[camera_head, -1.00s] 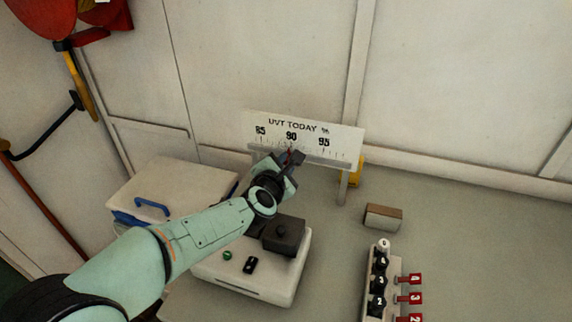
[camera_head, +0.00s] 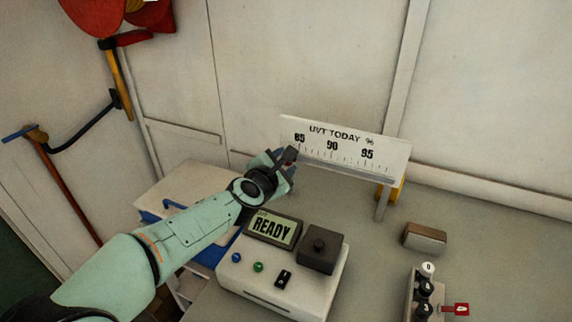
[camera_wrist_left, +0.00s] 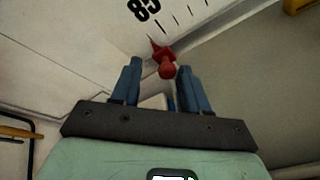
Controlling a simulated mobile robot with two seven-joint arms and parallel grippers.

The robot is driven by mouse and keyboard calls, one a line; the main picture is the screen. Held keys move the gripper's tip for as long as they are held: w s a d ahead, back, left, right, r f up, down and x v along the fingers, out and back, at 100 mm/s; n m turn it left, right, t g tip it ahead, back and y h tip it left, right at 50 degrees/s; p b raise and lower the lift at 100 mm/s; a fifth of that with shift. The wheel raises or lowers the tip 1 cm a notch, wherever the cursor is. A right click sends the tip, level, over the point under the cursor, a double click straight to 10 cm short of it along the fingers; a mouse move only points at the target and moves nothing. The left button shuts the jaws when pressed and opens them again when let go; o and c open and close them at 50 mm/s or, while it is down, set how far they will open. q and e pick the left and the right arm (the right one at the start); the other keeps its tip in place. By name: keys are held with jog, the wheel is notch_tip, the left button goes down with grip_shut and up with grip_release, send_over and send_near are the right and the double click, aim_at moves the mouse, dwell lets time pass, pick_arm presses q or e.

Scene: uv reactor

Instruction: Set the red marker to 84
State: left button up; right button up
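The white "UVT TODAY %" board (camera_head: 345,140) carries a scale labelled 85, 90 and 95. The red marker (camera_wrist_left: 164,59) shows in the left wrist view near the 85 label. Its pointed tip lies just beside the tick nearest 85, on the side away from the other visible ticks. My left gripper (camera_head: 287,160) is at the left end of the scale in the head view. In the left wrist view its blue fingers (camera_wrist_left: 158,78) are apart, with the marker's round knob between their tips, closer to the right finger. My right gripper is not in view.
Below the board stands a white device (camera_head: 285,285) with a READY display (camera_head: 272,229) and a dark block (camera_head: 320,250). A cooler-like box (camera_head: 185,185) stands left of it. A brown block (camera_head: 425,237) and a numbered switch strip (camera_head: 425,290) lie at the right.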

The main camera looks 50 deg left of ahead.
pick_arm(q)
jog(key=shift+d, duration=0.15)
jog(key=p+v, duration=0.3)
jog(key=v, duration=1)
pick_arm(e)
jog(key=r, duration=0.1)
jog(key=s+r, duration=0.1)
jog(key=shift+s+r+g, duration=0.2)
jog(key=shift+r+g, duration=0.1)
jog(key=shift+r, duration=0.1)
pick_arm(q)
jog(key=shift+s+f, duration=0.1)
jog(key=shift+s, duration=0.05)
